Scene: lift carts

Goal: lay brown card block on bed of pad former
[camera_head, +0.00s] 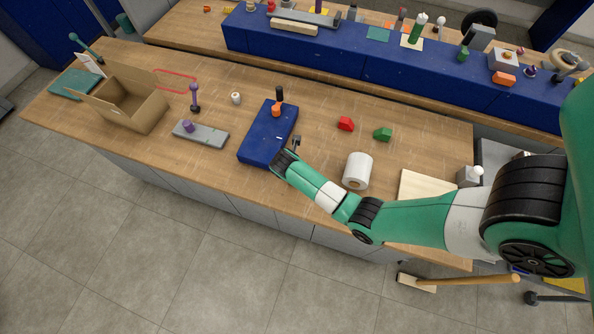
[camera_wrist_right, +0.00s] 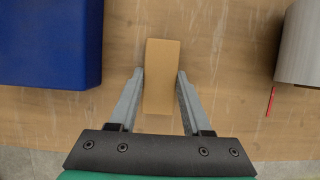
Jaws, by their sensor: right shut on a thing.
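The brown card block (camera_wrist_right: 161,85) stands out as a tan block between the two grey fingers of my right gripper (camera_wrist_right: 158,80) in the wrist view, with its far end reaching past the fingertips. In the head view my right gripper (camera_head: 296,142) is just right of a blue slab's near end, and the block is not clearly visible there. A blue slab (camera_head: 262,138) carries an orange part and a black upright handle at its far end; it looks like the pad former, though I cannot be sure. It also shows at upper left in the wrist view (camera_wrist_right: 48,45). My left gripper is not in view.
A grey plate with a purple knob (camera_head: 204,135) and an open cardboard box (camera_head: 130,104) lie left.

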